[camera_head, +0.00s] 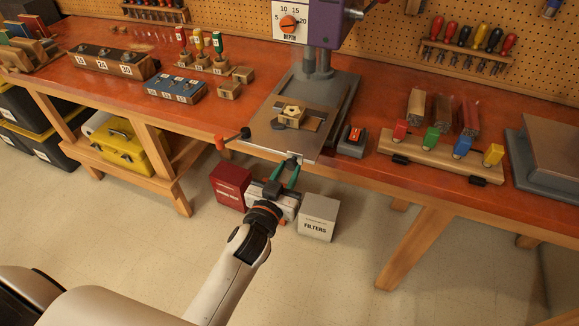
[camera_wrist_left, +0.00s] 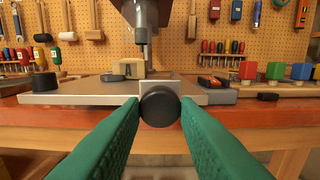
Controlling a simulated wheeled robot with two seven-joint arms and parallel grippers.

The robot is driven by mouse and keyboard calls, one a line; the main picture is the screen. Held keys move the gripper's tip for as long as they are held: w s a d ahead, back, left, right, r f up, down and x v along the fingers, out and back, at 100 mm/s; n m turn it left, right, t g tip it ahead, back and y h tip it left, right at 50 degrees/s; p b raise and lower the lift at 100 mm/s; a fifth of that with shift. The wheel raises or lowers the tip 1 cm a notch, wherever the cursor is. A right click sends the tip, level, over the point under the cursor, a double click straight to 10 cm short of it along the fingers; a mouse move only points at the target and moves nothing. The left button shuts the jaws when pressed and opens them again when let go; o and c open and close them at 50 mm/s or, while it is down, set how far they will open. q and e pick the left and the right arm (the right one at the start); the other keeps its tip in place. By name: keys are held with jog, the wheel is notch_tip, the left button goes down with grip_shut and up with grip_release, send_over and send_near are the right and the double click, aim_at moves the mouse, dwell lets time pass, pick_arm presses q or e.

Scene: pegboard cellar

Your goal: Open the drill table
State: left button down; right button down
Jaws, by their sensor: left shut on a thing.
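The drill table (camera_head: 265,137) is a flat grey metal plate under the purple drill press (camera_head: 325,20). It sticks out a little over the bench's front edge, and a tan block (camera_head: 291,117) sits on it. A dark round knob (camera_wrist_left: 160,106) is at the middle of the plate's front edge; it also shows in the head view (camera_head: 292,161). My left gripper (camera_head: 284,172) has green fingers and comes from the front. In the left wrist view its fingers (camera_wrist_left: 160,118) are shut on the knob, one on each side. My right gripper is not in view.
An orange-tipped lever (camera_head: 220,142) is left of the plate. A small red-and-black item (camera_head: 352,138) and a wooden rack (camera_head: 440,155) with coloured blocks stand to the right.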

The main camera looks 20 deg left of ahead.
pick_arm(q)
jog(key=shift+f, duration=0.1)
jog(key=c, duration=1.5)
grip_release()
jog(key=o, duration=0.4)
jog(key=shift+s, duration=0.1)
jog(key=s+b, duration=0.2)
jog(key=s, duration=1)
jog(key=shift+a+b, duration=0.2)
jog(key=shift+b, duration=0.2)
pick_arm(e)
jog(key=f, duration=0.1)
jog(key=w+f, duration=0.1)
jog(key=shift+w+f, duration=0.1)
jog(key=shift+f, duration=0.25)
